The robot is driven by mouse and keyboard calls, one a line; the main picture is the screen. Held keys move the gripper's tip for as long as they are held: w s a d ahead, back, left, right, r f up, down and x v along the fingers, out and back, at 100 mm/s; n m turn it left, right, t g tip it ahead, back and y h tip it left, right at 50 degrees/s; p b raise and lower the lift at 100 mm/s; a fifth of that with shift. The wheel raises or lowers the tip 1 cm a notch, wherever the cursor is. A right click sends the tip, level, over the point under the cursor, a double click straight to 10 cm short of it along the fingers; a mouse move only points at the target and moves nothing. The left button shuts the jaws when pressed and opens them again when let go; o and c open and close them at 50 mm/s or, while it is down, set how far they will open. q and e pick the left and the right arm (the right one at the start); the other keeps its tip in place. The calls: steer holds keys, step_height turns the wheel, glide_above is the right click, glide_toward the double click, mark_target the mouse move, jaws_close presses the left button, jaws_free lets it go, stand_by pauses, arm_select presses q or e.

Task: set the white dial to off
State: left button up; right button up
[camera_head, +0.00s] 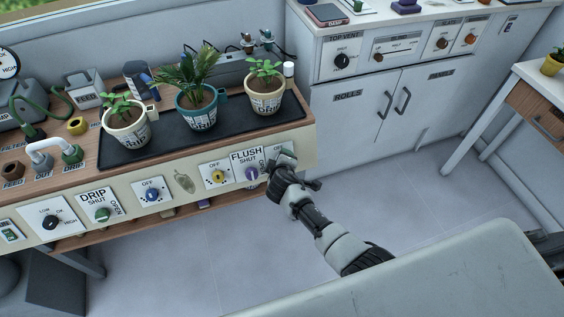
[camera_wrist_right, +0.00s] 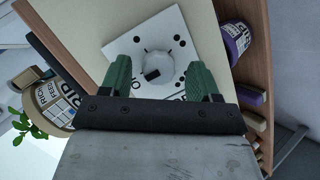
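The white dial (camera_wrist_right: 158,66) sits on a square white plate (camera_wrist_right: 120,46) in the right wrist view. A black mark shows on the dial's lower left part, toward my gripper. Part of the plate's lettering is hidden by my fingers. My right gripper (camera_wrist_right: 158,70) is open, with one green finger on each side of the dial; I cannot tell whether they touch it. In the head view the plate (camera_head: 283,157) is at the right end of the bench front, its dial hidden behind my right gripper (camera_head: 277,178). My left gripper is not in view.
Left of it on the panel are a purple dial (camera_head: 252,174), a yellow dial (camera_head: 218,176), a blue dial (camera_head: 152,194) and a green dial (camera_head: 102,214). Potted plants stand on a black tray (camera_head: 150,151) above. A white cabinet (camera_head: 375,105) stands to the right, with clear floor before it.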

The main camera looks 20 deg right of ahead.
steer(key=p+v, duration=0.2)
steer(key=v, duration=0.9)
steer(key=shift+w+f, duration=0.1)
stand_by(0.4)
steer(key=s+d+f+m+g+y, duration=0.1)
steer(key=s+d+f+g, duration=0.15)
steer(key=s+f, duration=0.75)
steer(key=s+d+f+m+g+y, duration=0.1)
steer(key=s+f+g, duration=0.2)
steer(key=s+f, duration=0.7)
steer(key=s+d+f+m+g, duration=0.1)
steer(key=s+d+f, duration=0.1)
steer(key=s+f, duration=0.2)
steer(key=s+d+f+m+g, duration=0.2)
steer(key=s+f, duration=0.3)
steer(key=s, duration=0.6)
steer(key=s+d+f+m+g+y, duration=0.1)
steer(key=s+d+f+m, duration=0.1)
steer(key=s+f, duration=0.2)
steer(key=s, duration=0.3)
steer(key=shift+s+f+g, duration=0.25)
steer(key=shift+s+g, duration=0.1)
steer(key=shift+s, duration=0.05)
